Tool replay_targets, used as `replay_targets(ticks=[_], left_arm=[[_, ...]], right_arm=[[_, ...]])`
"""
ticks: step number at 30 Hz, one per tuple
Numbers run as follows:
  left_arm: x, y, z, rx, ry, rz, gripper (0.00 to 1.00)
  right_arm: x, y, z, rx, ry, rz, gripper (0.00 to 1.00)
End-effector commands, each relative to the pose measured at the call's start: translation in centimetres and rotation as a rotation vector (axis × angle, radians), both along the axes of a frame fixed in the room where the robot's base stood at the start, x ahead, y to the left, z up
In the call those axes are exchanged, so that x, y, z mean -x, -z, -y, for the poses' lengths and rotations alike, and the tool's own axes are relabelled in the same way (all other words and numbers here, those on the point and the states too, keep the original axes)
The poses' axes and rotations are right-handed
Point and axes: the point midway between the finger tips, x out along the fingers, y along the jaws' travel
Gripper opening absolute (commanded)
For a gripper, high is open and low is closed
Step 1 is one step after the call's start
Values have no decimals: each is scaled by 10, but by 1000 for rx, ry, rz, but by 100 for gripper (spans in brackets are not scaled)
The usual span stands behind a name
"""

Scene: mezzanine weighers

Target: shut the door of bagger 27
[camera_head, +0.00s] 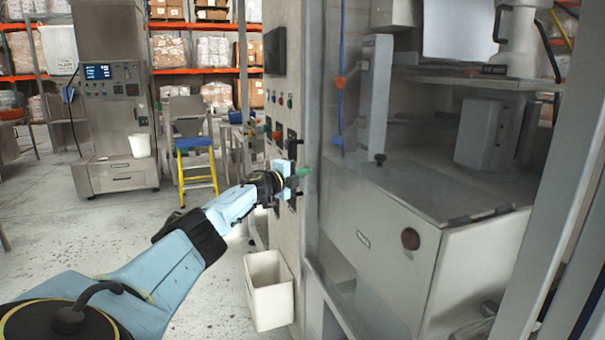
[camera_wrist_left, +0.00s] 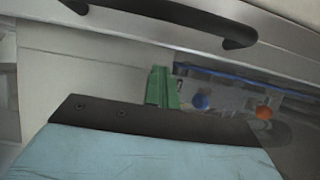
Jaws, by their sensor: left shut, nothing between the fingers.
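Bagger 27 appears to be the large machine (camera_head: 430,230) on the right of the head view; I can read no number on it. A clear-paned door (camera_head: 312,90) with a grey metal frame stands in front of it; I cannot tell how far it is open. My left gripper (camera_head: 301,173) is shut and empty, its green fingertips at the frame's left edge. In the left wrist view, the green fingers (camera_wrist_left: 163,88) are close to the pane, and a black bar handle (camera_wrist_left: 165,14) crosses the top on the metal frame. They look apart from the handle. My right gripper is out of view.
A control panel (camera_head: 282,100) with buttons stands left of the door. A white bin (camera_head: 269,290) is on the floor below my left gripper. A yellow-legged step stool (camera_head: 196,165) and a steel cabinet (camera_head: 112,110) stand further back.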

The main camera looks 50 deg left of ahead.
Motion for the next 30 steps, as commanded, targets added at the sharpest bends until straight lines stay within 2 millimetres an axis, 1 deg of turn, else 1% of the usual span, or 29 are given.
replay_targets(ticks=[1, 14, 17, 23, 26, 30], left_arm=[[-10, -7, 15, 6, 29, 20, 0], [-8, -7, 16, 7, 30, 20, 0], [-2, -7, 16, 8, 31, 20, 0], [16, -4, 17, 7, 32, 12, 0], [28, -1, 14, 7, 24, 10, 0], [43, -2, 12, 4, 17, 7, 0]], right_arm=[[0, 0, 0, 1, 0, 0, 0], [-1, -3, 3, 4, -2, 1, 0], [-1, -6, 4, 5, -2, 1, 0], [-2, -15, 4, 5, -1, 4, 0], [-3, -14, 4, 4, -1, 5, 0], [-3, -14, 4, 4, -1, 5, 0]])
